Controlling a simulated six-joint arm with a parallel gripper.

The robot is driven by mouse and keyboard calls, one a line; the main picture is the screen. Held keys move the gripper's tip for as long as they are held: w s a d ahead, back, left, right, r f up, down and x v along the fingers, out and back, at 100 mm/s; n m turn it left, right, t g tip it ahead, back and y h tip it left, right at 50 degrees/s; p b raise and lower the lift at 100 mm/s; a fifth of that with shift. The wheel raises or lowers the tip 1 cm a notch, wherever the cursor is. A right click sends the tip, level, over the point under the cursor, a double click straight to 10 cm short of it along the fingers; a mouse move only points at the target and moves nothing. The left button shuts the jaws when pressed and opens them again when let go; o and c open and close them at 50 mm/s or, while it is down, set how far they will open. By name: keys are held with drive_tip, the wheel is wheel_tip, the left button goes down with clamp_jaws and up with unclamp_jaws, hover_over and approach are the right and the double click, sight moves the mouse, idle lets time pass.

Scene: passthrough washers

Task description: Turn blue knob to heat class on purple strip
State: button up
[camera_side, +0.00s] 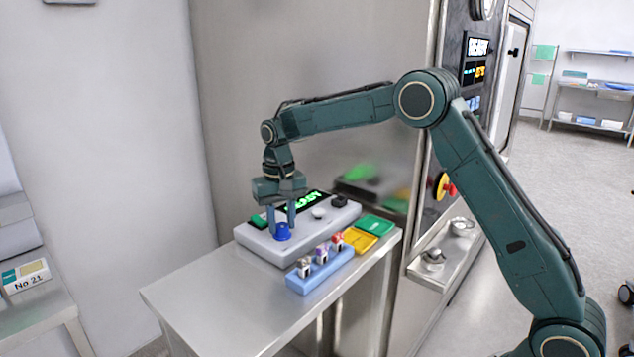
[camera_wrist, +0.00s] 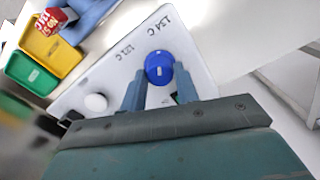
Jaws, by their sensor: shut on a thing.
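The blue knob (camera_side: 282,234) sits on the front left of a light grey control box (camera_side: 256,245). In the wrist view the knob (camera_wrist: 159,67) shows a short white mark on its top. The labels "121 C" (camera_wrist: 126,50) and "134 C" (camera_wrist: 160,26) are printed on the box near it. My gripper (camera_side: 283,228) points down and is shut on the knob, one finger on each side. A purple-topped piece, perhaps the purple strip (camera_side: 321,254), stands in the middle of a blue rack (camera_side: 320,272); its heat class is too small to read.
White-topped (camera_side: 304,266) and red-topped (camera_side: 337,241) pieces share the rack. Yellow (camera_side: 358,240) and green (camera_side: 375,225) trays lie behind it. The box has a lit green display (camera_side: 300,201) and a white round button (camera_side: 318,213). The table's front left (camera_side: 200,290) is clear.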

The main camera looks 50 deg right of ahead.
sight(282, 225)
drive_tip(key=shift+r, duration=0.1)
drive_tip(key=o, duration=1)
drive_tip(key=shift+c, duration=0.2)
wheel_tip(282, 225, up, 14)
idle(0.5)
